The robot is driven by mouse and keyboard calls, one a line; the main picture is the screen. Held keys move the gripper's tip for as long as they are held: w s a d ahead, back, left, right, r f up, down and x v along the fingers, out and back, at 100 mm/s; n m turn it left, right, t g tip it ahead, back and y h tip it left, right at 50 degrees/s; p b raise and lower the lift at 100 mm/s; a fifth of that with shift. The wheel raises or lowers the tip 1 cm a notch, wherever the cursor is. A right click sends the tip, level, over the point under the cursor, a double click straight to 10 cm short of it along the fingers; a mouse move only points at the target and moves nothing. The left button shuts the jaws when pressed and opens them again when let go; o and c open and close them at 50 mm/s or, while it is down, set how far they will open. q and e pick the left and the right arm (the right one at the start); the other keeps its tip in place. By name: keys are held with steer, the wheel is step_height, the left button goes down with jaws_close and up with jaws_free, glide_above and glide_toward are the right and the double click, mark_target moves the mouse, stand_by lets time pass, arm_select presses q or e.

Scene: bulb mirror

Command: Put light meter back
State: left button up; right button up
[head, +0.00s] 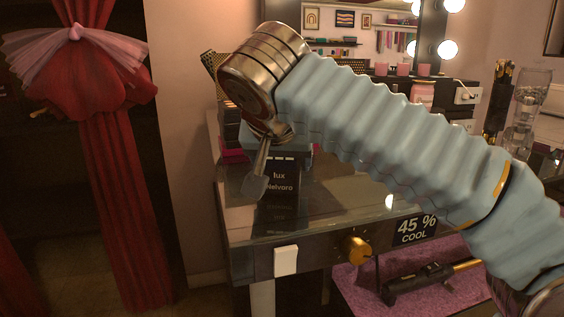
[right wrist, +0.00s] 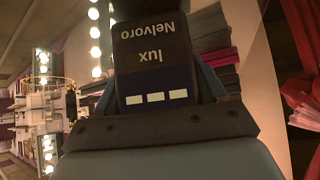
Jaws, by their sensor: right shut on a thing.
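The light meter (head: 281,181) is a dark box marked "lux Nelvoro" with a display of three pale dashes. It hangs under my right gripper (head: 270,165), near the left end of the glass-topped vanity table (head: 330,228). In the right wrist view the meter (right wrist: 152,52) lies between the fingers of my right gripper (right wrist: 155,85), which is shut on it. In the head view one finger shows at the meter's left side. I cannot tell whether the meter's lower end touches the table. My left gripper is not in view.
Dark boxes stand behind the meter, partly hidden by my arm. A lit mirror (head: 385,30), pink jars (head: 404,69) and a glass vessel (head: 527,100) are farther back. The table front has a white switch (head: 286,261), brass knob (head: 356,250) and "45 % COOL" sign (head: 415,228). A red curtain (head: 122,190) hangs left.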

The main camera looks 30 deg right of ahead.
steer(key=shift+f, duration=0.2)
steer(key=o, duration=1.1)
steer(key=shift+o, duration=0.2)
steer(key=shift+s+a+r, duration=0.1)
steer(key=shift+a+r, duration=0.05)
steer(key=shift+r, duration=0.3)
steer(key=p+v, duration=0.3)
steer(key=v, duration=0.8)
steer(key=shift+s, duration=0.25)
